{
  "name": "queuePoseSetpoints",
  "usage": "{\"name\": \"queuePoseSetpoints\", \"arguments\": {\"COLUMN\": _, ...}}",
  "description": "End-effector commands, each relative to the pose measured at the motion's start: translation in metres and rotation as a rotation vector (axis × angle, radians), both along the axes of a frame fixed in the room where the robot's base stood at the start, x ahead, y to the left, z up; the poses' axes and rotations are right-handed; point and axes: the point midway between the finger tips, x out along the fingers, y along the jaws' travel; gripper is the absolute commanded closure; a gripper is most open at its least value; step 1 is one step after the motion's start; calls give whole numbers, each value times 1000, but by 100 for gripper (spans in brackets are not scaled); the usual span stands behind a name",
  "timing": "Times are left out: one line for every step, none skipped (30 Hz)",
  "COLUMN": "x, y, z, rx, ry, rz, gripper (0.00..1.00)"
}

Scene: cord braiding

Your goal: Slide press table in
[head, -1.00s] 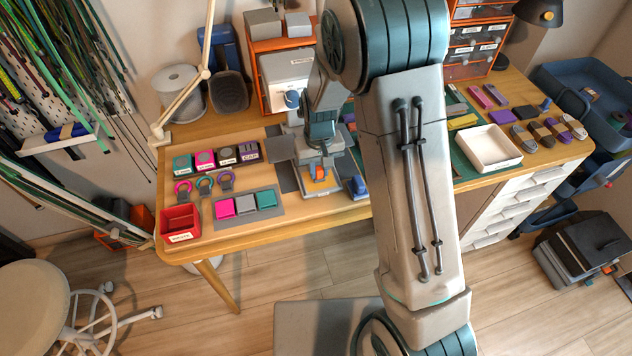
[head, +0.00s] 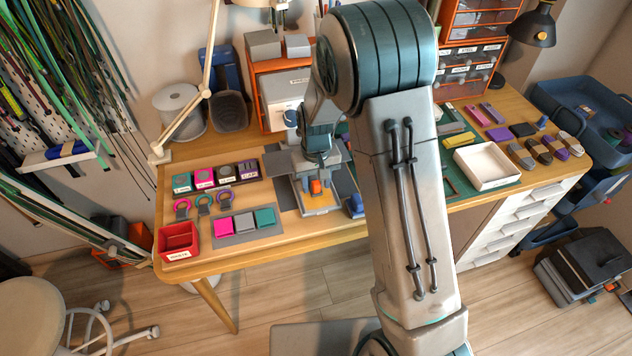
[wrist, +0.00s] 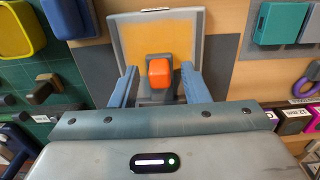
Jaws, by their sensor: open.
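The press table (wrist: 201,38) is a flat plate with a tan top and a grey rim. In the wrist view it lies just beyond my fingers, and in the head view it sticks out at the front of the grey press (head: 292,161). An orange block-shaped knob (wrist: 160,73) on a grey mount stands at the table's near edge. My gripper (wrist: 161,80) is open, with one blue finger on each side of the knob and visible gaps between. In the head view the knob (head: 316,187) shows below my wrist. My arm hides part of the press.
A red bin (head: 178,240) stands at the desk's front left corner. A grey mat with pink, grey and teal pieces (head: 245,223) lies left of the press. A blue object (head: 355,206) sits close on its right. A white tray (head: 486,166) stands farther right.

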Motion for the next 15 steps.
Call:
{"name": "queuePoseSetpoints", "arguments": {"x": 1, "y": 0, "z": 6, "rx": 1, "ry": -3, "rz": 0, "gripper": 58}}
{"name": "queuePoseSetpoints", "arguments": {"x": 1, "y": 0, "z": 9, "rx": 1, "ry": -4, "rz": 0, "gripper": 58}}
{"name": "queuePoseSetpoints", "arguments": {"x": 1, "y": 0, "z": 14, "rx": 1, "ry": -5, "rz": 0, "gripper": 58}}
{"name": "queuePoseSetpoints", "arguments": {"x": 1, "y": 0, "z": 19, "rx": 1, "ry": -5, "rz": 0, "gripper": 58}}
{"name": "queuePoseSetpoints", "arguments": {"x": 1, "y": 0, "z": 24, "rx": 1, "ry": -6, "rz": 0, "gripper": 58}}
{"name": "queuePoseSetpoints", "arguments": {"x": 1, "y": 0, "z": 31, "rx": 1, "ry": -6, "rz": 0, "gripper": 58}}
{"name": "queuePoseSetpoints", "arguments": {"x": 1, "y": 0, "z": 37, "rx": 2, "ry": -6, "rz": 0, "gripper": 58}}
{"name": "queuePoseSetpoints", "arguments": {"x": 1, "y": 0, "z": 43, "rx": 2, "ry": -6, "rz": 0, "gripper": 58}}
{"name": "queuePoseSetpoints", "arguments": {"x": 1, "y": 0, "z": 50, "rx": 2, "ry": -6, "rz": 1, "gripper": 58}}
{"name": "queuePoseSetpoints", "arguments": {"x": 1, "y": 0, "z": 57, "rx": 1, "ry": -7, "rz": 0, "gripper": 58}}
{"name": "queuePoseSetpoints", "arguments": {"x": 1, "y": 0, "z": 63, "rx": 1, "ry": -7, "rz": 1, "gripper": 58}}
{"name": "queuePoseSetpoints", "arguments": {"x": 1, "y": 0, "z": 71, "rx": 1, "ry": -6, "rz": 0, "gripper": 58}}
{"name": "queuePoseSetpoints", "arguments": {"x": 1, "y": 0, "z": 77, "rx": 1, "ry": -7, "rz": 0, "gripper": 58}}
{"name": "queuePoseSetpoints", "arguments": {"x": 1, "y": 0, "z": 83, "rx": 1, "ry": -6, "rz": 0, "gripper": 58}}
{"name": "queuePoseSetpoints", "arguments": {"x": 1, "y": 0, "z": 91, "rx": 1, "ry": -7, "rz": 0, "gripper": 58}}
